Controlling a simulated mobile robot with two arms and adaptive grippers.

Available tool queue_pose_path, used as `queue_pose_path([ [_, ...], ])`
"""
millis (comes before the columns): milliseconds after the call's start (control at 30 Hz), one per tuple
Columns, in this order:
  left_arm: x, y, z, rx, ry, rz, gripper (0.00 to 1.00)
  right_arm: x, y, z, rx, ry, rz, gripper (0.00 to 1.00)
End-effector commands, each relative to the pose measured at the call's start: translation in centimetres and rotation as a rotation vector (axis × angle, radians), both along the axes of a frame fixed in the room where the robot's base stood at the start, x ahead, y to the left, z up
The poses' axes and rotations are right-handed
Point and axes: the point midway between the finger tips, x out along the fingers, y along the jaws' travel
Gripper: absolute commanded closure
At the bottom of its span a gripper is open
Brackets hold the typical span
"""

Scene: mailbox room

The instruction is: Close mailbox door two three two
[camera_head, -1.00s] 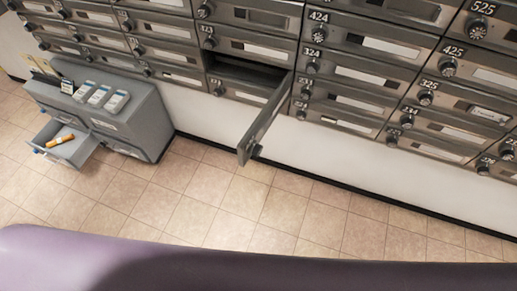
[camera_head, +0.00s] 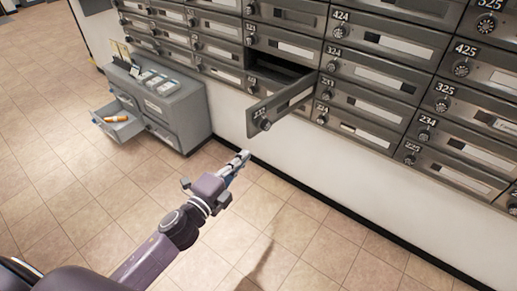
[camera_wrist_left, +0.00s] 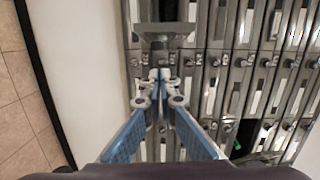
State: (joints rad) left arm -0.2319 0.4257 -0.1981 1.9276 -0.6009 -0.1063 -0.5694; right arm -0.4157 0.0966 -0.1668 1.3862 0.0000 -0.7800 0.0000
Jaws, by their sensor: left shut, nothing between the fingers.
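The open mailbox door (camera_head: 284,106) is a grey metal panel with a round lock knob and a small number label too blurred to read surely. It swings out from a dark open compartment (camera_head: 272,70) in the mailbox wall, hinged on its right side. My left gripper (camera_head: 243,155) is below and slightly left of the door's free end, apart from it. Its blue fingers are together and empty; they also show in the left wrist view (camera_wrist_left: 160,78), pointing toward the mailbox fronts. My right gripper is not in view.
A grey cabinet (camera_head: 183,118) stands left under the mailboxes, with an open drawer (camera_head: 124,128) sticking out and small items on top. Closed mailbox doors (camera_head: 372,74) surround the open one. The tiled floor (camera_head: 70,170) in front is clear.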

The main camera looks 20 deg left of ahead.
Motion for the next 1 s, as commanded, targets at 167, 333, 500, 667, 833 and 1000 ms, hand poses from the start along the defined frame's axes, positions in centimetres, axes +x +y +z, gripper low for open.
queue_pose_path([
  [167,0.6,-0.8,1.9,0.04,-0.054,-0.025,1.0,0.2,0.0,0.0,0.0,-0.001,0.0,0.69],
  [333,2.7,-1.4,2.0,0.037,-0.053,-0.024,1.0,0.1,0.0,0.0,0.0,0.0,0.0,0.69],
  [500,5.9,-2.1,1.9,0.035,-0.051,-0.022,1.0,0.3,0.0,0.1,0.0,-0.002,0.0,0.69],
  [667,8.8,-2.9,1.8,0.034,-0.05,-0.023,1.0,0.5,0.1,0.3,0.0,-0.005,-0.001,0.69],
  [833,10.6,-1.4,1.7,0.04,-0.047,-0.02,1.0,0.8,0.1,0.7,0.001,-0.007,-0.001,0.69],
  [1000,11.3,0.0,1.7,0.035,-0.046,-0.022,1.0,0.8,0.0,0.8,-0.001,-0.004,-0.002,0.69],
])
